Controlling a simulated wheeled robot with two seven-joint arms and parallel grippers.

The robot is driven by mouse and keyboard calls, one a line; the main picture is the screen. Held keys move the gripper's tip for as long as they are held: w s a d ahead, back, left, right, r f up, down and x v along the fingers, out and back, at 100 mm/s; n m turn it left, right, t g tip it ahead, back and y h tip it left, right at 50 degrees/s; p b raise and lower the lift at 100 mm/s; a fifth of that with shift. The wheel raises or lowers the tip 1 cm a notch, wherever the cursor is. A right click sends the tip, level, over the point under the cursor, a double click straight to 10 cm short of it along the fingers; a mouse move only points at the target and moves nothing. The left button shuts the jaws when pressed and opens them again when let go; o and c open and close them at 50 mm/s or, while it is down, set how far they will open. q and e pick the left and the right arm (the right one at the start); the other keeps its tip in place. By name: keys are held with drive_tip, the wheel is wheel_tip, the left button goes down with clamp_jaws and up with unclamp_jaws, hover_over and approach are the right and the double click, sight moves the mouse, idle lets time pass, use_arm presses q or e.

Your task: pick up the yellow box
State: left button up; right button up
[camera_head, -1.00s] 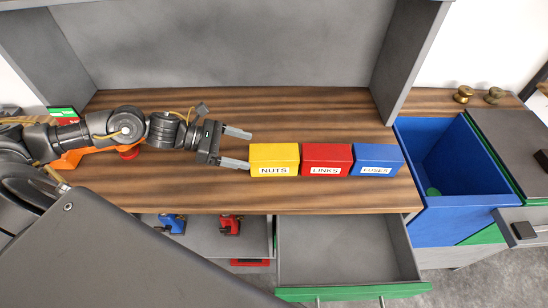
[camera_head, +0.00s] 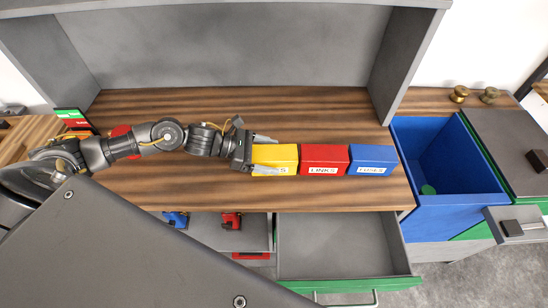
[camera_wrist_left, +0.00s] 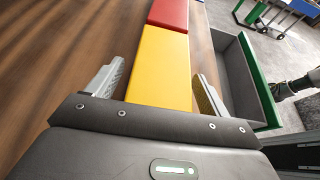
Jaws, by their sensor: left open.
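The yellow box (camera_head: 283,155) stands on the wooden worktop at the left end of a row of boxes. Its label is partly covered by a finger of my left gripper (camera_head: 265,153). My left gripper is open, with one finger on each side of the yellow box's left end. In the left wrist view the yellow box (camera_wrist_left: 160,65) lies between the two spread fingers (camera_wrist_left: 155,88), with small gaps visible beside it. My right gripper is not in view.
A red box (camera_head: 325,158) labelled LINKS and a blue box (camera_head: 373,160) labelled FUSES stand right of the yellow one. A blue bin (camera_head: 455,212) is at the right. An open grey drawer (camera_head: 340,245) lies below the worktop's front edge. The worktop behind the boxes is clear.

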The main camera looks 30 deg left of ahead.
use_arm(q)
drive_tip(key=shift+r, duration=0.1)
drive_tip(key=c, duration=1.6)
drive_tip(key=shift+r, duration=0.6)
drive_tip(key=s+d+r+p, duration=0.2)
drive_tip(key=s+r, duration=0.4)
drive_tip(key=s+d+r+p, duration=0.2)
drive_tip(key=s+r+p, duration=0.1)
drive_tip(key=s+r, duration=0.2)
drive_tip(key=shift+s+d+r+p, duration=0.3)
drive_tip(key=shift+s+r+p, duration=0.1)
drive_tip(key=shift+s, duration=0.7)
